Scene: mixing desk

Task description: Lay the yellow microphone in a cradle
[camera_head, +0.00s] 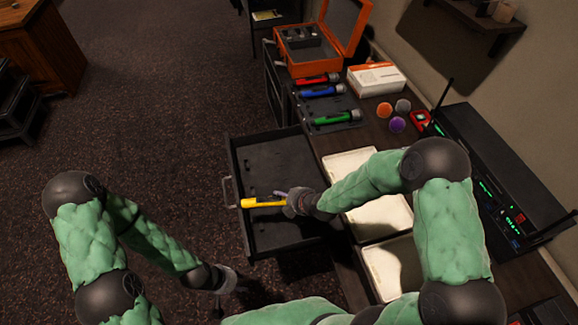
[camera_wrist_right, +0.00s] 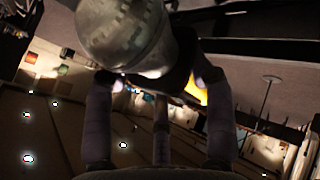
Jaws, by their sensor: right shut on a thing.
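The yellow microphone (camera_head: 263,203) is in my right gripper (camera_head: 296,203), above the open dark drawer (camera_head: 283,160), its yellow handle pointing left. In the right wrist view the microphone's mesh head (camera_wrist_right: 122,35) is close to the camera, with some yellow (camera_wrist_right: 195,90) between the fingers (camera_wrist_right: 160,110). A dark cradle rack (camera_head: 347,103) on the desk bears a red microphone (camera_head: 317,79), a blue microphone (camera_head: 322,91) and a green microphone (camera_head: 335,117). A gap shows between the blue and green ones. My left gripper (camera_head: 226,283) is low at the left, over the floor; its fingers are unclear.
An open orange case (camera_head: 300,58) and an orange-and-white box (camera_head: 376,79) stand behind the rack. Orange, grey and purple balls (camera_head: 397,125) lie to its right. Pale trays (camera_head: 350,163) line the desk below my right arm. A black receiver (camera_head: 470,135) with antennas stands at right.

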